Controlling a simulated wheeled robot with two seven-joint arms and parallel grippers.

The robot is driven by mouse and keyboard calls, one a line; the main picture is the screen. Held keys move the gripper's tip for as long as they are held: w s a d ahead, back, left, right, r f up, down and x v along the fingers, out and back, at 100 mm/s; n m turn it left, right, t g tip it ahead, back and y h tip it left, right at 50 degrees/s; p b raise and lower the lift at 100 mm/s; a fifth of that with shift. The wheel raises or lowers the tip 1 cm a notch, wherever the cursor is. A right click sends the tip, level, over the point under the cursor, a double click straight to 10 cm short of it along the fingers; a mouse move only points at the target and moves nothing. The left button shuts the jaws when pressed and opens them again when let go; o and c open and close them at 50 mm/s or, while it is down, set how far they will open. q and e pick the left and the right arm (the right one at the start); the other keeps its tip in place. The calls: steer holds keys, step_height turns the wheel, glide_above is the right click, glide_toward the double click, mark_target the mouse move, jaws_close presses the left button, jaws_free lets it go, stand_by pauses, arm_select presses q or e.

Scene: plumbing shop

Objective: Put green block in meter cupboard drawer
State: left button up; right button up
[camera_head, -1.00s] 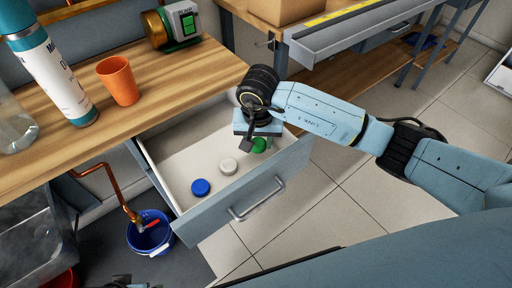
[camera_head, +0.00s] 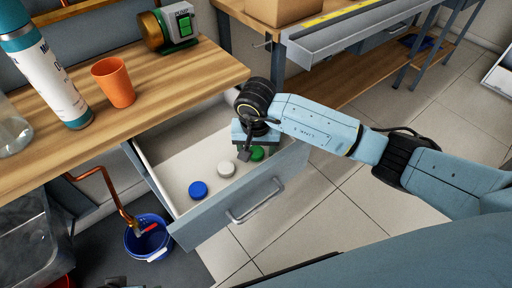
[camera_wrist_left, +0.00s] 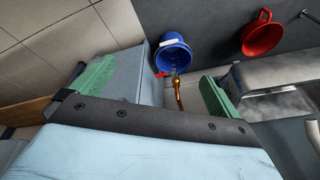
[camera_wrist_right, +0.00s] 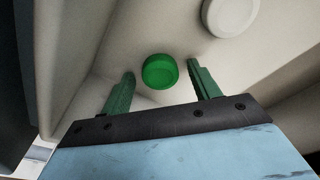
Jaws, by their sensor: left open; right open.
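The green block (camera_head: 257,153) is a small round disc inside the open meter cupboard drawer (camera_head: 240,203), near its front right side. In the right wrist view the green block (camera_wrist_right: 160,71) lies just beyond and between the fingertips, with a gap on both sides. My right gripper (camera_head: 246,154) is open and reaches down into the drawer beside the green block, partly covering it in the head view. My left gripper (camera_wrist_left: 152,88) is open and empty, outside the drawer above the floor. Only its top shows at the bottom edge of the head view.
A white disc (camera_head: 226,169) and a blue disc (camera_head: 198,190) lie in the drawer. An orange cup (camera_head: 113,82), a bottle (camera_head: 48,70) and a pump (camera_head: 168,27) stand on the wooden worktop. A blue bucket (camera_head: 148,238) stands on the floor below a copper pipe.

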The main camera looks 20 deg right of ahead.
mark_target(256, 156)
steer(key=shift+r, duration=0.15)
arm_select(q)
steer(key=s+a+f+p, duration=0.2)
steer(key=a+f+p, duration=0.1)
steer(key=f, duration=0.5)
steer(key=shift+a+f+g+y+p, duration=0.3)
steer(key=shift+a+g+p, duration=0.1)
steer(key=shift+a, duration=0.3)
arm_select(e)
step_height(256, 156, up, 12)
steer(key=s, duration=0.1)
steer(key=shift+s+a, duration=0.2)
steer(key=shift+a, duration=0.05)
arm_select(q)
steer(key=shift+w, duration=0.1)
